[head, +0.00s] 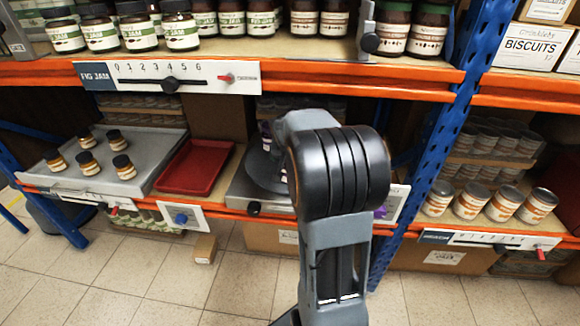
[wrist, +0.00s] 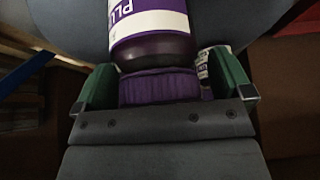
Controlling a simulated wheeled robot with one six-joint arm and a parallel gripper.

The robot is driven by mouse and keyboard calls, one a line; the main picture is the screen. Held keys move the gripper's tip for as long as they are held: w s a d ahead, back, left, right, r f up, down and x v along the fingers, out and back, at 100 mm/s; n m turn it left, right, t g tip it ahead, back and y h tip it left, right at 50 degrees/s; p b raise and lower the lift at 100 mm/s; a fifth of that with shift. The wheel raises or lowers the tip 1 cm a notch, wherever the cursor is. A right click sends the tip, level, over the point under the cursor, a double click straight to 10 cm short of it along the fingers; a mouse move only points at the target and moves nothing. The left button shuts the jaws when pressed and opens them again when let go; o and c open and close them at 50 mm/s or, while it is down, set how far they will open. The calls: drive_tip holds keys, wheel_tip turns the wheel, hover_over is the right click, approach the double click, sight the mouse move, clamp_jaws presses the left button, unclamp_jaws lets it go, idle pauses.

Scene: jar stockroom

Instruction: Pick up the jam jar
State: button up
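In the wrist view a jar with a purple lid, dark contents and a white-and-purple label reading "PLU" (wrist: 152,45) lies between the fingers of my gripper (wrist: 164,78). The lid is nearest the palm. The two green-padded fingers stand on either side of the lid; a gap shows between the lid and the right finger. The left finger is close to the lid, and I cannot tell if it touches. My gripper looks open around the jar. In the head view my arm hides the gripper and most of this jar's place on the lower shelf.
Another small labelled jar (wrist: 204,70) shows beside the right finger. A dark round plate (head: 262,176) lies behind my arm. A red tray (head: 194,168) is empty, and a grey tray (head: 60,178) holds several jars. A blue upright (head: 447,120) stands right; an orange shelf edge (head: 330,82) runs above.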

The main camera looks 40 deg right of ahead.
drive_tip(key=c, duration=1.2)
drive_tip(key=shift+r, duration=0.1)
drive_tip(key=shift+r, duration=0.1)
drive_tip(key=shift+r+p, duration=0.45)
drive_tip(key=shift+r, duration=0.15)
drive_tip(key=shift+p+v, duration=0.55)
drive_tip(key=shift+v, duration=0.6)
drive_tip(key=s+a+p, duration=0.1)
drive_tip(key=s+a, duration=1)
drive_tip(key=s, duration=0.1)
drive_tip(key=shift+a, duration=0.35)
drive_tip(key=shift+s, duration=0.1)
